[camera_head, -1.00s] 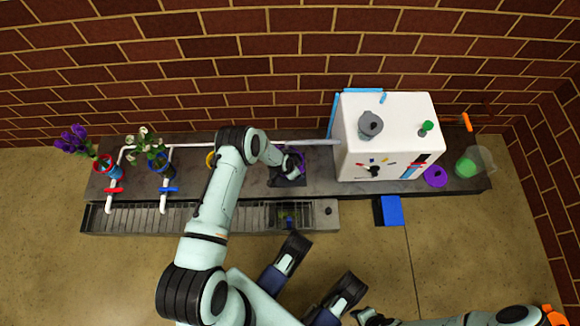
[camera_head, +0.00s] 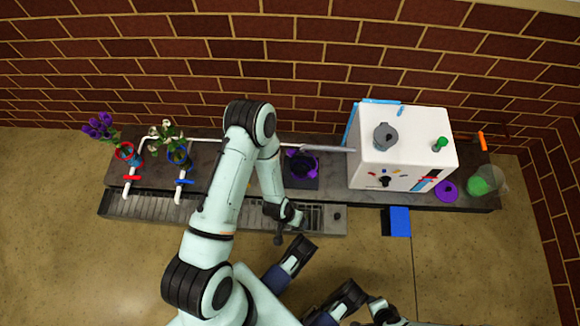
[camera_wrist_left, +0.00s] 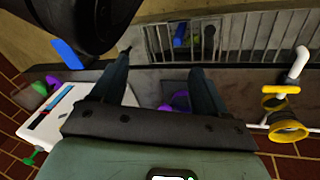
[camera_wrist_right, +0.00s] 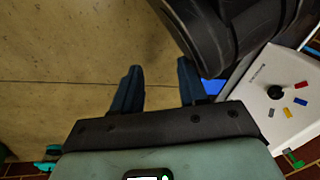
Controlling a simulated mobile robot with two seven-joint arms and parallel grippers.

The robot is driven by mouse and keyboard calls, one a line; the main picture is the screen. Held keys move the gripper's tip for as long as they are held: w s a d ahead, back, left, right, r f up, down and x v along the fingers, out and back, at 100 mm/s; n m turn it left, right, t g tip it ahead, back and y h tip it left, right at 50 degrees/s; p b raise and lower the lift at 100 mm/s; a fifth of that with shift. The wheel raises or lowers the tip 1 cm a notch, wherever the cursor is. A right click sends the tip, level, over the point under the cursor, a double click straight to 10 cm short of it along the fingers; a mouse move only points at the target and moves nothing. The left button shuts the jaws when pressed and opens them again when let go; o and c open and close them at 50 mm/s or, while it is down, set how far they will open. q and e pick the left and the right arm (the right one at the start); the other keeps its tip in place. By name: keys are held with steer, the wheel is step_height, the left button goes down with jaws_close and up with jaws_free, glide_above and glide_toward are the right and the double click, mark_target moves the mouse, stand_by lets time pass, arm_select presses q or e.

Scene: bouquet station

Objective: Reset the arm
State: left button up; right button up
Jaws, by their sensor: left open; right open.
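My left arm reaches in over the counter in the head view. My left gripper (camera_head: 281,232) hangs over the front of the drain grate. In the left wrist view its fingers (camera_wrist_left: 163,75) are apart with nothing between them. My right gripper (camera_head: 372,303) is low at the bottom edge of the head view. In the right wrist view its fingers (camera_wrist_right: 158,78) are apart and empty over bare floor.
The counter bears a purple-rimmed pot (camera_head: 302,164), a white box machine (camera_head: 415,160) with a grey lidded piece on top, and flowers in a red pot (camera_head: 128,152) and a blue pot (camera_head: 178,155). A blue block (camera_head: 398,221) stands at the counter's front. Floor in front is free.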

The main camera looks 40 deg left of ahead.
arm_select(q)
steer(key=s+d+r+g+p, duration=0.1)
steer(key=s+d+r+p, duration=0.15)
steer(key=r+p, duration=0.5)
steer(key=s+d+r+h+p, duration=0.1)
steer(key=s+r+p, duration=0.2)
steer(key=r+p, duration=0.4)
steer(key=s+d+r+g+p, duration=0.1)
steer(key=s+d+r+p, duration=0.1)
steer(key=r+p, duration=0.55)
arm_select(e)
steer(key=s+a+r+g+y+b, duration=0.1)
steer(key=s+a+r, duration=0.1)
steer(key=r, duration=0.9)
steer(key=s+a+r+g+b, duration=0.1)
steer(key=s+a+r, duration=0.1)
steer(key=r, duration=0.9)
arm_select(q)
steer(key=w+d+r+h+p, duration=0.1)
steer(key=w+r+p, duration=0.4)
steer(key=r+p, duration=0.4)
step_height(320, 180, up, 4)
steer(key=shift+d+f, duration=0.25)
steer(key=shift+d, duration=0.1)
arm_select(e)
steer(key=w+a+r+n, duration=0.1)
steer(key=w+r, duration=0.4)
steer(key=r, duration=0.6)
steer(key=shift+w+a+y, duration=0.15)
steer(key=shift+a+y, duration=0.25)
